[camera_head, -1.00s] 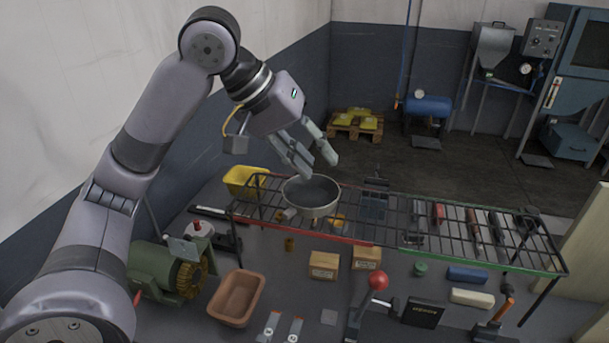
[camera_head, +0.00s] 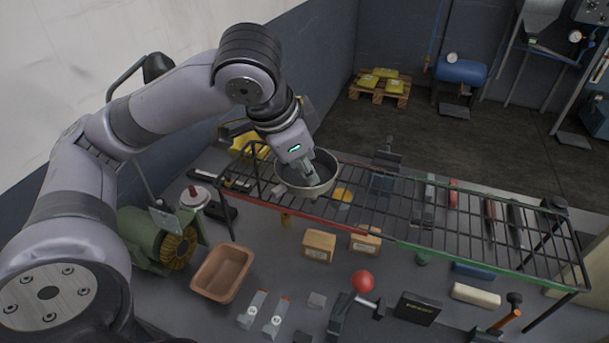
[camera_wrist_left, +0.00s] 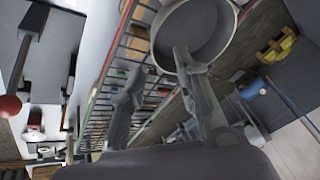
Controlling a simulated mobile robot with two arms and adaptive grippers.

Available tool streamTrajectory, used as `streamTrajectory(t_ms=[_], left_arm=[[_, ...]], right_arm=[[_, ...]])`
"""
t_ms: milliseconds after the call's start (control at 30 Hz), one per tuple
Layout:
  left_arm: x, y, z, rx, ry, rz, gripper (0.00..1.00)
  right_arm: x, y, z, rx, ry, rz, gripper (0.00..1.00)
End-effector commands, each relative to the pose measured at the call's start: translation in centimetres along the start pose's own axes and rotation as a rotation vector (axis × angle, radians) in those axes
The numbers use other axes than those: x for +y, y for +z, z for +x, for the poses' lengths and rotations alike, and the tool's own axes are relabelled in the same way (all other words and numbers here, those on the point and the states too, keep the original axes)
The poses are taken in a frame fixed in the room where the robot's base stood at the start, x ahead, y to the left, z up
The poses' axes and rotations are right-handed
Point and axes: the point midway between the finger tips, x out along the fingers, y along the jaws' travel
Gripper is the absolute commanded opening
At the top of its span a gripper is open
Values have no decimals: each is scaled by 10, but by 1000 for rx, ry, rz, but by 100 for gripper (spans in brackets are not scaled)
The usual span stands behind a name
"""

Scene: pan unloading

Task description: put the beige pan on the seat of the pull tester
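The pan (camera_head: 327,183), round with a grey inside and pale rim, sits on the left part of the wire rack in the head view. It also shows at the top of the left wrist view (camera_wrist_left: 210,28). My left gripper (camera_head: 310,174) points down over the pan in the head view. In the left wrist view its two fingers (camera_wrist_left: 160,66) are spread with nothing between them; one overlaps the pan's near rim, and contact cannot be told. A stand with a red ball (camera_head: 363,281) is at the front; whether it is the pull tester is unclear. My right gripper is out of view.
The wire rack (camera_head: 440,222), with red and green front edges, spans the bench. A yellow bin (camera_head: 250,145) is behind the rack's left end.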

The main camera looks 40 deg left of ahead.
Motion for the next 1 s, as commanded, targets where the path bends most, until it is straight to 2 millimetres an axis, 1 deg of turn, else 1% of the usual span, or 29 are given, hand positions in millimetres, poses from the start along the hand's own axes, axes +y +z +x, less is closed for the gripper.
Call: streamTrajectory(t_ms=[33,100,200,333,500,600,700,900,1000], left_arm=[[0,1,8,-4,2,-2,29],[0,0,16,-3,1,-2,29],[0,0,22,-1,0,-1,29],[0,0,31,-3,1,-1,29],[3,2,57,-4,2,-2,29],[3,1,69,-1,1,-3,29],[3,2,74,-1,1,-2,29],[3,1,75,1,0,-1,29],[3,1,75,1,0,-1,23]], right_arm=[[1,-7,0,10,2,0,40],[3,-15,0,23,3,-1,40],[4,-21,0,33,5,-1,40],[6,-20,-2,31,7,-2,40],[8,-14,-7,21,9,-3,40],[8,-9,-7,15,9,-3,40],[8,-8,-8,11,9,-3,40],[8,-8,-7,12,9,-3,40],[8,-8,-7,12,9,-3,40]])
